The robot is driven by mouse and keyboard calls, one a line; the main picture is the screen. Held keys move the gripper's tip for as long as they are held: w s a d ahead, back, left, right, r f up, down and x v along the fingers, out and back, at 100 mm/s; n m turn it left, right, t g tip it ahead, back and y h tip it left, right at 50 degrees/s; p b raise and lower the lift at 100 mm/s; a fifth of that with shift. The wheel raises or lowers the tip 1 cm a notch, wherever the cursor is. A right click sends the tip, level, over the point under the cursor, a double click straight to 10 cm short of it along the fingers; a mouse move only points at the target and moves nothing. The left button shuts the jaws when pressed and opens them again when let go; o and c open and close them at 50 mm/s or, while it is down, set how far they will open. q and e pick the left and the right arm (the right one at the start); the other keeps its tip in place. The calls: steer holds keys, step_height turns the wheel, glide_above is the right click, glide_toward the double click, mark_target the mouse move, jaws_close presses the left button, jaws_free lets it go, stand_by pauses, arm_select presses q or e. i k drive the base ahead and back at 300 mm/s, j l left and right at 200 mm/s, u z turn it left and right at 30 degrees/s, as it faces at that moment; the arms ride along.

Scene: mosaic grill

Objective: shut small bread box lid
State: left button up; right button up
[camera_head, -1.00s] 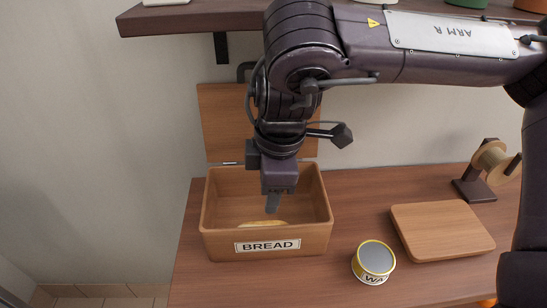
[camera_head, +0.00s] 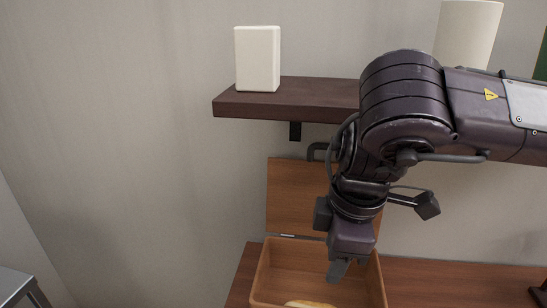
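The small wooden bread box (camera_head: 289,264) stands on the counter at the bottom of the head view. Its lid (camera_head: 293,197) is open and stands upright behind it, partly hidden by my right arm. A piece of bread (camera_head: 310,304) lies inside, cut off by the lower edge of the frame. My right gripper (camera_head: 338,270) points down over the open box, in front of the lid. I cannot tell whether its fingers are apart or together. My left gripper is not in view.
A dark wooden shelf (camera_head: 258,104) is fixed to the wall above the box, with a white block (camera_head: 257,59) and a pale cylinder (camera_head: 468,34) on it. The brown counter (camera_head: 450,282) extends to the right. The wall left of the box is bare.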

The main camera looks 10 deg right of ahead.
mark_target(294, 186)
steer(key=k, duration=1.5)
